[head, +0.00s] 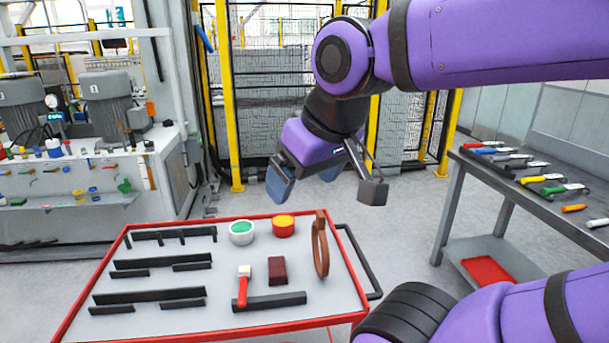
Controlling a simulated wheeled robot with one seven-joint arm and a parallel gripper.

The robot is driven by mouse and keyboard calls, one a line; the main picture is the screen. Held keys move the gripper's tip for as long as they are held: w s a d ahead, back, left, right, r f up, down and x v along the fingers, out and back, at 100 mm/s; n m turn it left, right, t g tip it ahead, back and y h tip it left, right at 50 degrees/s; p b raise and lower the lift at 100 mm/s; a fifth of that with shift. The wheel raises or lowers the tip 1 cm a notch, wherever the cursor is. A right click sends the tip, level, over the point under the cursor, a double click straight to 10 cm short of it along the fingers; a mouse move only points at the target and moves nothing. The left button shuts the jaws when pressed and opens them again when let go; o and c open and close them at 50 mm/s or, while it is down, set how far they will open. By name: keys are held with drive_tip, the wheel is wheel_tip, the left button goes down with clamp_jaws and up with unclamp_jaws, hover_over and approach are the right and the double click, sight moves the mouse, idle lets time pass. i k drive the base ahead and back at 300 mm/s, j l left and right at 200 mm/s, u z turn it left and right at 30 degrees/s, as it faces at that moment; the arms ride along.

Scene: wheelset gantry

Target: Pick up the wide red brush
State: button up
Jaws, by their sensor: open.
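The red brush (242,290) lies on the tray-topped cart (220,268), with its red handle toward the front and its pale head toward the back. Its handle end is beside a long black bar. My gripper (325,190) is open and empty, high above the back right part of the cart. It is behind and to the right of the brush in the picture and well apart from it. Nothing hides the brush.
A dark red block (277,270) lies just right of the brush. A green-topped tub (241,232), a yellow-topped red tub (283,225) and an upright brown ring (320,245) stand nearby. Black bars (150,296) fill the left side. A tool bench (520,175) stands right.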

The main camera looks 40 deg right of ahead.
sight(244, 273)
drive_tip(key=u, duration=1.5)
drive_tip(key=z, duration=1.7)
drive_tip(key=j+u, duration=0.7)
drive_tip(key=k+j, duration=0.05)
